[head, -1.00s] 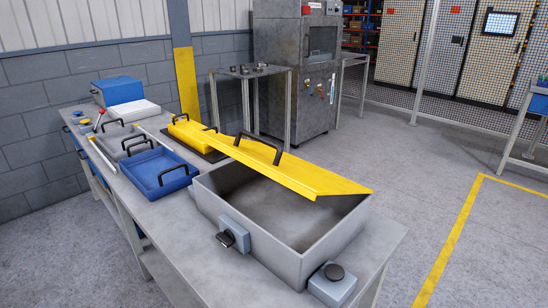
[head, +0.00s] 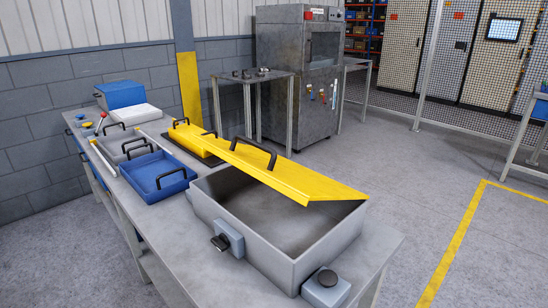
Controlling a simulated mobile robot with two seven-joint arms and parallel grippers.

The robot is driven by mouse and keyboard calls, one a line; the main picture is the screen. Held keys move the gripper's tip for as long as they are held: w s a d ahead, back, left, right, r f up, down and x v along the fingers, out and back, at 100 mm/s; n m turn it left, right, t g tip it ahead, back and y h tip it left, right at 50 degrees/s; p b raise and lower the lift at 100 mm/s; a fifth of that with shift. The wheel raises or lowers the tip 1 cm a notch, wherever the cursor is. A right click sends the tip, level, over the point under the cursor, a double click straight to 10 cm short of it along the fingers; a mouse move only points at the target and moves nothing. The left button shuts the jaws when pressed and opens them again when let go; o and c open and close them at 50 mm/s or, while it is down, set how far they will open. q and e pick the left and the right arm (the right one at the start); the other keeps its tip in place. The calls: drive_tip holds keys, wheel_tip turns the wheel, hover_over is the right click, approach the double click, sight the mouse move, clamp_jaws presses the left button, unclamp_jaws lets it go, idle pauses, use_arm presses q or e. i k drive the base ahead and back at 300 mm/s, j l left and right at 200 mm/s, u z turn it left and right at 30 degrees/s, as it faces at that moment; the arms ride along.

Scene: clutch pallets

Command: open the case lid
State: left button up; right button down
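The case (head: 262,247) is a large grey open-topped box near the front of the workbench. Its yellow lid (head: 300,186) with a black handle (head: 255,152) is raised and slopes over the far part of the opening, leaving the nearer part of the empty-looking interior (head: 270,215) in view. A grey latch block with a black knob (head: 222,242) is on the case's near left wall. Neither of my grippers is in view.
A blue tray (head: 160,186), a grey tray (head: 122,148) and a yellow handled box (head: 186,138) on a dark mat stand farther along the workbench. A small box with a black button (head: 327,280) sits by the case's near right corner. Floor to the right is clear.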

sight(303, 185)
drive_tip(key=l+u, duration=0.2)
drive_tip(key=l, duration=0.45)
drive_tip(key=k+l+u, duration=0.15)
drive_tip(key=l, duration=0.5)
